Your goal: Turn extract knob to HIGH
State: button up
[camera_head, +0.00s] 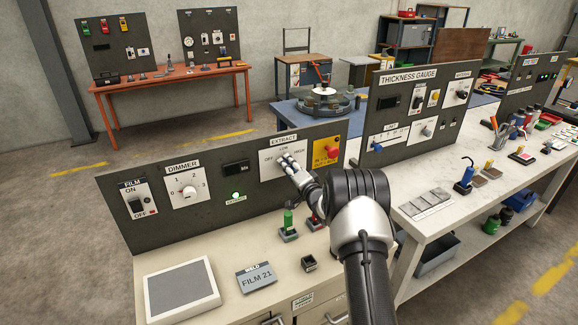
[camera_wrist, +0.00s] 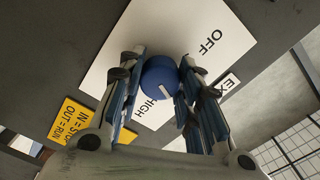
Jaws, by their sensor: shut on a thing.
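The extract plate (camera_head: 267,167) is a white panel labelled EXTRACT, with OFF at left, LOW at top and HIGH at right. It shows rotated in the wrist view (camera_wrist: 130,40). The round blue knob (camera_wrist: 158,76) sits between my fingers in the wrist view, with a white pointer mark on the side nearer the HIGH lettering. I cannot tell whether the mark lines up exactly with HIGH. My gripper (camera_head: 287,161) is at the plate in the head view and hides the knob there. In the wrist view my gripper (camera_wrist: 160,82) is shut on the knob from both sides.
The yellow IN/OUT sign with a red button (camera_head: 332,152) is just right of the plate. A green lamp (camera_head: 236,195) and dimmer dial (camera_head: 188,191) are to its left. A green-handled item (camera_head: 288,224) stands below my gripper. A grey-topped pad (camera_head: 181,288) lies on the bench.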

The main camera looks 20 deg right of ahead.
jog(key=m+p, duration=0.1)
jog(key=m, duration=0.3)
jog(key=shift+m, duration=0.3)
jog(key=shift+m+p, duration=0.35)
jog(key=shift+m, duration=1.95)
jog(key=o, duration=1)
jog(key=shift+o, duration=0.2)
jog(key=s, duration=1.2)
jog(key=shift+d, duration=0.2)
